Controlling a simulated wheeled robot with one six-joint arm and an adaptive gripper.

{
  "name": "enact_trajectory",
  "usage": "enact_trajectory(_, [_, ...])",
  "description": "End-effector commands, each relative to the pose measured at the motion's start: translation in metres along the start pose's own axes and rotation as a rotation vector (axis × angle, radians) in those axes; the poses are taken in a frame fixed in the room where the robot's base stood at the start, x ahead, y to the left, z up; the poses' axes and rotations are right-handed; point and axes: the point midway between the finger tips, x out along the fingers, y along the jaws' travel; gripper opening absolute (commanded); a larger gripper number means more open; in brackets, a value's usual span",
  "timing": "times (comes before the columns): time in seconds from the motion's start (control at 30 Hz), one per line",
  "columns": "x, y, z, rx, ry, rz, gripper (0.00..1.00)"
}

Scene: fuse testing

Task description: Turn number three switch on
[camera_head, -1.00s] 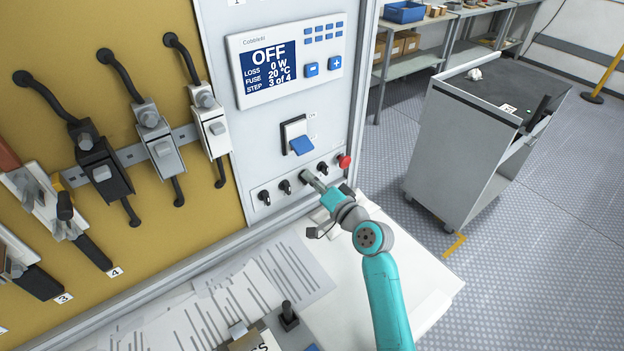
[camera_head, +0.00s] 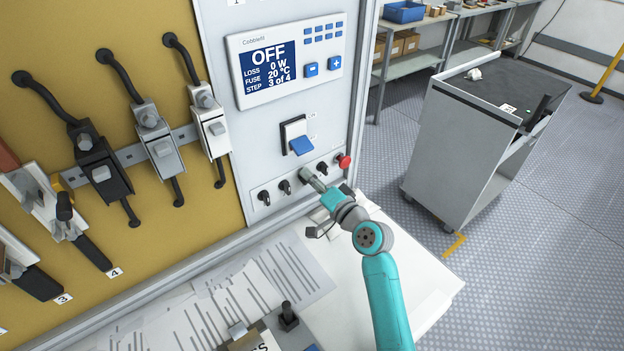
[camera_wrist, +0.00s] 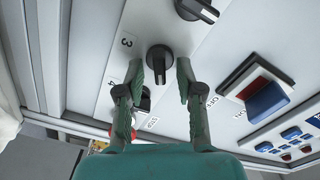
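The number three switch (camera_wrist: 159,58) is a black rotary knob on the pale panel, beside a printed "3". Its raised grip points down in the wrist view. In the head view it is hidden by my gripper (camera_head: 309,177), which reaches the panel at the third place in the knob row. In the wrist view my gripper (camera_wrist: 167,80) is open, with one finger on each side of the knob's grip. Small gaps seem to show between the fingers and the knob. Whether either fingertip touches it I cannot tell.
Another knob (camera_wrist: 197,10) and a partly hidden knob by the "4" label (camera_wrist: 143,99) flank it. A red button (camera_head: 344,161) ends the row. Above are a blue rocker switch (camera_head: 301,146) and a display (camera_head: 269,68) reading OFF, "3 of 4". A paper-strewn bench lies below.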

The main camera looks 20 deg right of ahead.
Motion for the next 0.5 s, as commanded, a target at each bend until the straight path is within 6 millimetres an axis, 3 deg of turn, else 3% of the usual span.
enact_trajectory(0.17, [-0.013, 0.001, 0.000, 0.001, 0.000, 0.002, 0.36])
enact_trajectory(0.5, [-0.078, 0.001, 0.000, 0.002, 0.002, 0.002, 0.36])
